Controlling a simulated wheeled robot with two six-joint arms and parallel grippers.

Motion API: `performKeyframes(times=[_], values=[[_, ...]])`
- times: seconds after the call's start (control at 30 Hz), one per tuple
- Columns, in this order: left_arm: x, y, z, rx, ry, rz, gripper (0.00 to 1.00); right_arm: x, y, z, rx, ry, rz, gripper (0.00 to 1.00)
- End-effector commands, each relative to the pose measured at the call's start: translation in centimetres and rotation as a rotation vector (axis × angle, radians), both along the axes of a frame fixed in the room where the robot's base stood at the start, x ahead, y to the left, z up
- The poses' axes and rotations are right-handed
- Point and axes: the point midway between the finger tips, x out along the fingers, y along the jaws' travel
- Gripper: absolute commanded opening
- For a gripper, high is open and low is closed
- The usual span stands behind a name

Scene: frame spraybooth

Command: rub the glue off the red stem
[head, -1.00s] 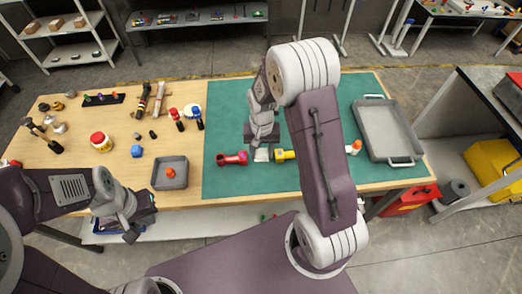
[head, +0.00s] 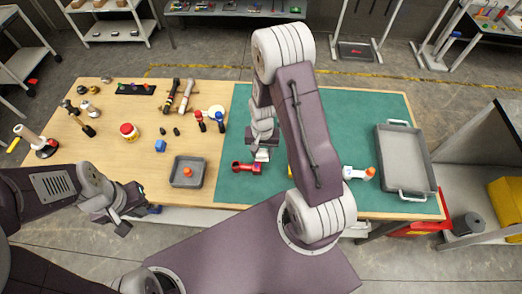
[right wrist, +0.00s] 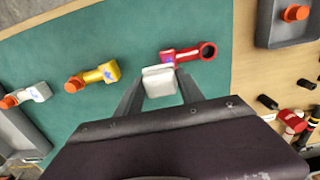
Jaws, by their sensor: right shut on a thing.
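The red stem (head: 246,167) lies on the green mat (head: 330,105), left of my right arm. In the right wrist view, the red stem (right wrist: 192,54) has a ring at its right end and a blue-violet patch (right wrist: 169,58) near its left end. My right gripper (head: 262,148) is shut on a white block (right wrist: 159,82). The block is at the stem's patched end and overlaps it in the right wrist view; I cannot tell whether they touch. My left gripper (head: 126,212) is open and empty in front of the table's left part.
A grey tray (head: 405,160) is at the mat's right. A small grey tray (head: 187,172) holds an orange cap. Tools and jars occupy the table's left.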

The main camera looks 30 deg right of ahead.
Motion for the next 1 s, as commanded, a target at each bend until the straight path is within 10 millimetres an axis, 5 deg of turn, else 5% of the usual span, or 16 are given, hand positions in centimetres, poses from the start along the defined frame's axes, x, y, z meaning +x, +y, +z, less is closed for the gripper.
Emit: performKeyframes(times=[0.5, 1.0], values=[[0.0, 0.0, -5.2, 0.000, 0.000, 0.000, 0.00, 0.0, 0.0, -5.8, -0.001, -0.001, 0.001, 0.12], [0.0, 0.0, -5.1, 0.000, 0.000, 0.000, 0.00, 0.0, 0.0, -5.8, -0.001, -0.001, 0.001, 0.12]])
